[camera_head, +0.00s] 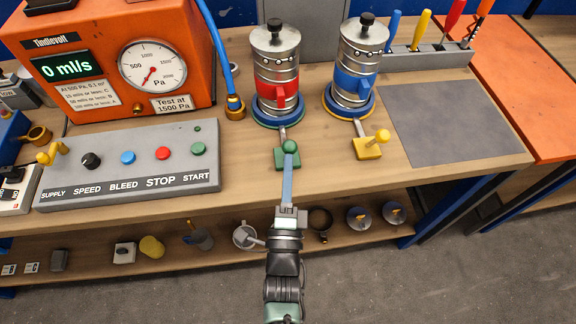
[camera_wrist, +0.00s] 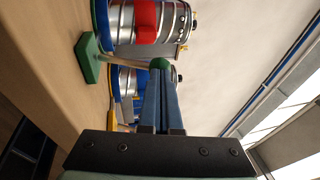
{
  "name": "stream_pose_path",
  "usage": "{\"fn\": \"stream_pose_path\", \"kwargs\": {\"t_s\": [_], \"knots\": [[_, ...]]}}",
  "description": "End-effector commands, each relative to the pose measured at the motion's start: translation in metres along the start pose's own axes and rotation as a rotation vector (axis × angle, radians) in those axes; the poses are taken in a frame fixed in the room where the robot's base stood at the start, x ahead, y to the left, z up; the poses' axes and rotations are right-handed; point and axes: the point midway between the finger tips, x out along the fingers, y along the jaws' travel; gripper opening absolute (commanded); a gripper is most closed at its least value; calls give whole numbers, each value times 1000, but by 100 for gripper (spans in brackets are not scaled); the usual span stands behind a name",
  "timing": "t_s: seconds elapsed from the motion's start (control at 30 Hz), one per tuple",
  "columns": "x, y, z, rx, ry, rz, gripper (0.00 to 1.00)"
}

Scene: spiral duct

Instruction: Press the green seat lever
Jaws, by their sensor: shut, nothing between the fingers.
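A control panel (camera_head: 130,185) and an orange pressure box (camera_head: 80,100) are at left. A grey mat (camera_head: 450,125) lies bare at right. A tool rack (camera_head: 425,57) stands behind.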

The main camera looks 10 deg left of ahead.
Motion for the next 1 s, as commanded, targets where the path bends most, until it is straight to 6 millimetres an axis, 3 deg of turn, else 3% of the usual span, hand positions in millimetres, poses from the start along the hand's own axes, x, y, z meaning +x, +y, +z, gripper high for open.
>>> {"fn": "stream_pose_path", "kwargs": {"t_s": [0.27,0.6,1.0], "knots": [[3,-5,1,-5,0,21,0],[20,-20,3,-33,1,168,0],[34,-21,6,-63,2,318,0]]}}
